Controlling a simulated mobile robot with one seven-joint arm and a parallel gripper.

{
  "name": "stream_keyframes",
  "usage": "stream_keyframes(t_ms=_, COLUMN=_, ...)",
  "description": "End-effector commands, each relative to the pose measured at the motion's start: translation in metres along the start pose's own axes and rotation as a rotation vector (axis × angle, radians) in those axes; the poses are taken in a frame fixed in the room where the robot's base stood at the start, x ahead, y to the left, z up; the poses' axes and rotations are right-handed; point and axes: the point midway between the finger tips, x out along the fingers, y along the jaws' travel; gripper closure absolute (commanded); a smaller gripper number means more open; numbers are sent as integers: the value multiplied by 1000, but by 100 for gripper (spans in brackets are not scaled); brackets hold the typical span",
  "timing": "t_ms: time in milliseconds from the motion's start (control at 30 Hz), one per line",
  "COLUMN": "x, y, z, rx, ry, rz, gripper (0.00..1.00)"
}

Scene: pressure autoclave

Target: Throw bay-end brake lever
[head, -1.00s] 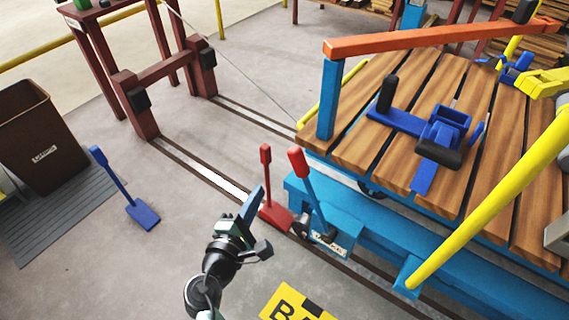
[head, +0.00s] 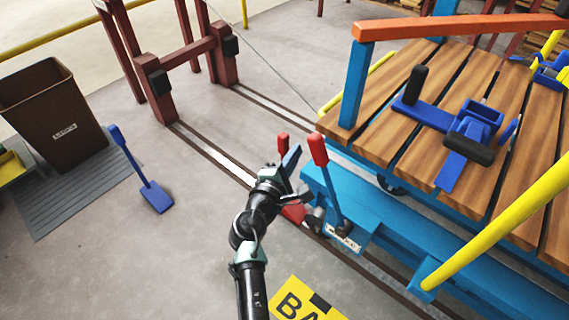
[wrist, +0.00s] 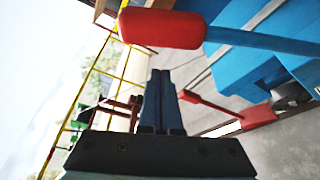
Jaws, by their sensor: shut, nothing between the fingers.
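A lever with a red grip (head: 318,150) and a blue shaft (head: 331,190) stands on the near end of the blue cart, above a small label plate (head: 343,237) too small to read. In the wrist view its red grip (wrist: 160,28) lies across the top, just beyond my fingertips. A second, all-red lever (head: 283,142) stands on the floor by the rail, partly hidden by my arm; it shows in the wrist view (wrist: 205,105) right of the fingers. My gripper (head: 291,160) is shut and empty, left of the cart lever's grip, apparently not touching it.
The wood-decked cart (head: 410,125) with an orange bar (head: 460,28) fills the right. A yellow rail (head: 500,220) slants across its near side. Open floor lies between.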

Motion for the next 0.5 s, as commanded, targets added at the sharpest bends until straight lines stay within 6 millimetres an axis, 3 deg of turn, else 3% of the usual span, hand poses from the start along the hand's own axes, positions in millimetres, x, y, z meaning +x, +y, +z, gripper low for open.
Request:
stream_keyframes(t_ms=200, x=-9, y=2, z=23, rx=0, ry=-1, rz=1, gripper=100)
stream_keyframes(t_ms=500, x=-10, y=2, z=27, rx=0, ry=0, rz=1, gripper=100)
